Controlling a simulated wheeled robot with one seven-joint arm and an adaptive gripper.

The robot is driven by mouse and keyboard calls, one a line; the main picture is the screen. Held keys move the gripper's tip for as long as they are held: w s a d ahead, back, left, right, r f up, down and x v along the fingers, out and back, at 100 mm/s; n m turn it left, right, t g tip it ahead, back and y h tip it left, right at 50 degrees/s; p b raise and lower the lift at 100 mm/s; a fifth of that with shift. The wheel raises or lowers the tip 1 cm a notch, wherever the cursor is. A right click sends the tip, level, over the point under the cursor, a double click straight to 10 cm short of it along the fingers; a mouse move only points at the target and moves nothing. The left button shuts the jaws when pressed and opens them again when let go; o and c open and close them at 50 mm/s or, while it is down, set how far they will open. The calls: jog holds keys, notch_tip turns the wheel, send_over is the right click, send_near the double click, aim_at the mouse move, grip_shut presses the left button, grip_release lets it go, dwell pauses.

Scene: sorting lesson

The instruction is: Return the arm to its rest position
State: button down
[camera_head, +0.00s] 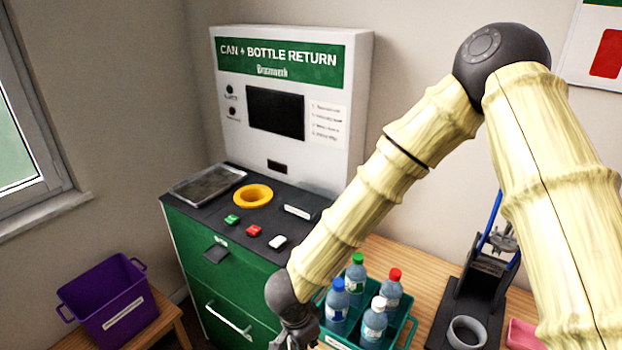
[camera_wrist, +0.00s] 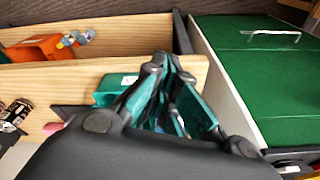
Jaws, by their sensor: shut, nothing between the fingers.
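My arm reaches down across the head view from the upper right. My gripper (camera_head: 294,338) is at the bottom edge, just left of the green crate of bottles (camera_head: 408,338) and in front of the green cabinet. Its fingertips are partly cut off there. In the wrist view my gripper (camera_wrist: 168,66) shows large, with its dark fingers together and nothing held between them.
The can and bottle return machine (camera_head: 352,100) stands at the back, above the green cabinet (camera_head: 232,270). A purple bin (camera_head: 108,302) sits at lower left. A black press (camera_head: 470,290) stands right of the crate. An orange bin (camera_wrist: 32,50) shows in the wrist view.

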jog(key=s+d+f+n+b, duration=0.35)
jog(key=d+f, duration=0.85)
jog(key=f, duration=0.4)
jog(key=s+d+f+n+b, duration=0.2)
jog(key=s+d+f, duration=0.4)
jog(key=s, duration=0.3)
jog(key=s+d+f+n+g+y+b, duration=0.1)
jog(key=s+d+f+n+b, duration=0.2)
jog(key=s+d+f, duration=0.3)
jog(key=s+f+n, duration=0.1)
jog(key=s, duration=0.3)
jog(key=shift+f+n+g+y, duration=0.15)
jog(key=shift+n+g+y, duration=0.15)
jog(key=shift+n, duration=0.05)
jog(key=shift+a, duration=0.15)
